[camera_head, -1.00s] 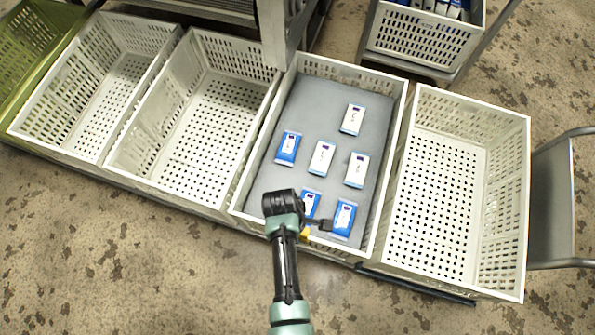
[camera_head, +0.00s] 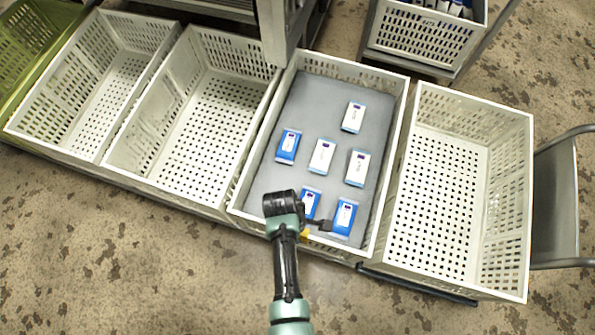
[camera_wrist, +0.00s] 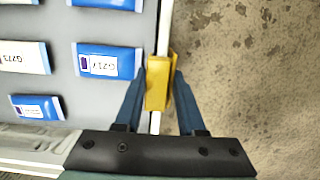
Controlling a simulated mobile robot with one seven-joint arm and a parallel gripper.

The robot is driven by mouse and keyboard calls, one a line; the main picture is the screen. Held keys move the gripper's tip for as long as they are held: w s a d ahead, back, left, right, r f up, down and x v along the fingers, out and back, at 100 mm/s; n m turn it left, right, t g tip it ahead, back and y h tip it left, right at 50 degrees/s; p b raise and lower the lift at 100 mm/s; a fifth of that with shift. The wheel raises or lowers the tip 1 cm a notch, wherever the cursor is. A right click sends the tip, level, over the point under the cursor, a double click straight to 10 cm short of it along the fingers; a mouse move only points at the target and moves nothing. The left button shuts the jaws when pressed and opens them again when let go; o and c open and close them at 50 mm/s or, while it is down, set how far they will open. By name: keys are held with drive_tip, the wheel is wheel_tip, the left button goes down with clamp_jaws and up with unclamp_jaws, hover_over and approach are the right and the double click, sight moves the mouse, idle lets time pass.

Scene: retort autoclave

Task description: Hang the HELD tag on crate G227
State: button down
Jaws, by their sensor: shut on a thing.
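My gripper (camera_wrist: 160,80) is shut on a yellow tag (camera_wrist: 158,88) in the wrist view. The tag lies across the thin pale rim (camera_wrist: 165,25) of a crate, showing on both sides of it. In the head view, this crate (camera_head: 386,178) is the cream one with a grey mat, and my gripper is at its front wall, mostly hidden by my arm. A bit of the yellow tag (camera_head: 304,234) shows beside the arm. I cannot read any crate number or the tag's wording.
Several blue and white packs (camera_head: 322,156) lie on the grey mat. Empty cream crates stand left (camera_head: 150,178) and right (camera_head: 527,200). A green crate (camera_head: 12,95) is at far left. A crate of packs (camera_head: 425,40) stands behind. Open floor (camera_head: 130,260) lies in front.

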drive_tip(key=shift+c, duration=2.1)
unclamp_jaws()
wheel_tip(320, 180, up, 13)
drive_tip(key=a+p, duration=0.1)
drive_tip(key=p, duration=0.5)
drive_tip(key=shift+w+a+p, duration=0.35)
drive_tip(key=shift+a, duration=0.05)
drive_tip(key=shift+f, duration=0.1)
